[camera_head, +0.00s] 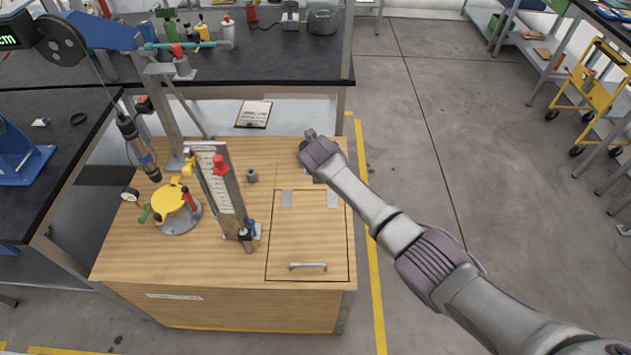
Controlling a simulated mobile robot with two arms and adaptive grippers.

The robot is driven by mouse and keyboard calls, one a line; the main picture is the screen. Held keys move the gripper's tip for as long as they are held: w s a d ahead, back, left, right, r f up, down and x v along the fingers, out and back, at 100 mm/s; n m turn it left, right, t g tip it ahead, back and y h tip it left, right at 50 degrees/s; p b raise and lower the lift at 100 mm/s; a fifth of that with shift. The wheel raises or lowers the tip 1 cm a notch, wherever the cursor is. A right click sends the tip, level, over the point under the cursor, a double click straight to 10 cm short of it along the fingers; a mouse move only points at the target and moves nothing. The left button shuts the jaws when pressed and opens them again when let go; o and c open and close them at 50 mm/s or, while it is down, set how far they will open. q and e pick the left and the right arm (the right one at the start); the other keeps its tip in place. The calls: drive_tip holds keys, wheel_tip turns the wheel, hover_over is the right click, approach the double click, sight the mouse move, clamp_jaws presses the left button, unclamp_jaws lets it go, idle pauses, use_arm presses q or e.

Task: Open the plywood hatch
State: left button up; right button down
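The plywood hatch (308,235) is a square panel, outlined by a dark gap, in the right part of the wooden bench top (125,250). It lies flat and looks closed. Two grey hinge plates (286,199) sit along its far edge, and a metal bar handle (308,266) lies near its front edge. My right arm comes in from the lower right, and its gripper end (306,144) is over the far right part of the bench, beyond the hinges and well away from the handle. Its fingers are too small and hidden to read. My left gripper is not in view.
An upright metal frame with a white scale (218,180) stands just left of the hatch. A yellow disc fixture (170,198) and a hanging tool (138,148) are farther left. A clipboard (254,114) lies behind. Open floor (480,220) lies to the right, past a yellow line (374,270).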

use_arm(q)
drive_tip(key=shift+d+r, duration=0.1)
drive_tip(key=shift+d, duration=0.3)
use_arm(e)
drive_tip(key=shift+s+d, duration=0.1)
drive_tip(key=shift+d, duration=0.25)
drive_tip(key=shift+r, duration=0.1)
